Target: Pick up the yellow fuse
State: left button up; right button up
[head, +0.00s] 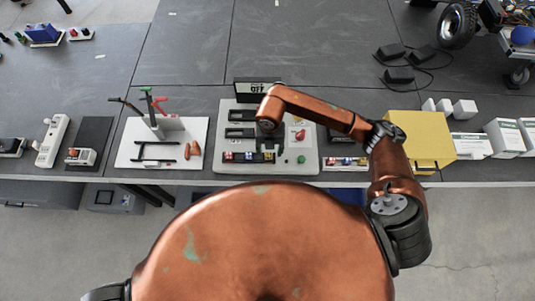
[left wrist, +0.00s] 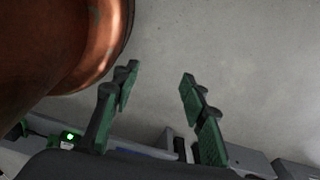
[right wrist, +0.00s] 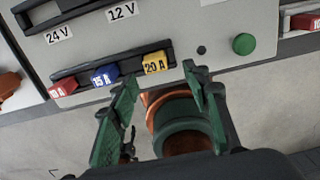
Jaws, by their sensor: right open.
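The yellow fuse (right wrist: 155,64), marked 20 A, sits at the right end of a black fuse holder on a light grey panel (head: 232,177). A blue 15 A fuse (right wrist: 105,76) and a red 10 A fuse (right wrist: 62,88) sit to its left in the same holder. My right gripper (right wrist: 160,76) is open and empty; its fingertips are just short of the yellow fuse, one towards each side of it. In the head view my right arm reaches over the panel. My left gripper (left wrist: 160,76) is open and empty above the floor.
A round green button (right wrist: 244,44) is right of the yellow fuse. A yellow box (head: 418,138) and several white boxes stand farther right on the dark table. A white board with tools (head: 125,160) lies left of the panel.

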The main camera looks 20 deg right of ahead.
aim_at(268, 154)
jog(key=f, duration=0.2)
jog(key=w+f, duration=0.1)
jog(key=f, duration=0.1)
jog(key=shift+a, duration=0.15)
jog(key=shift+f, duration=0.55)
jog(key=c, duration=0.7)
jog(key=shift+c, duration=1.4)
pick_arm(q)
jog(key=shift+w+r, duration=0.15)
jog(key=shift+r, duration=0.15)
pick_arm(e)
jog(key=shift+c, duration=0.2)
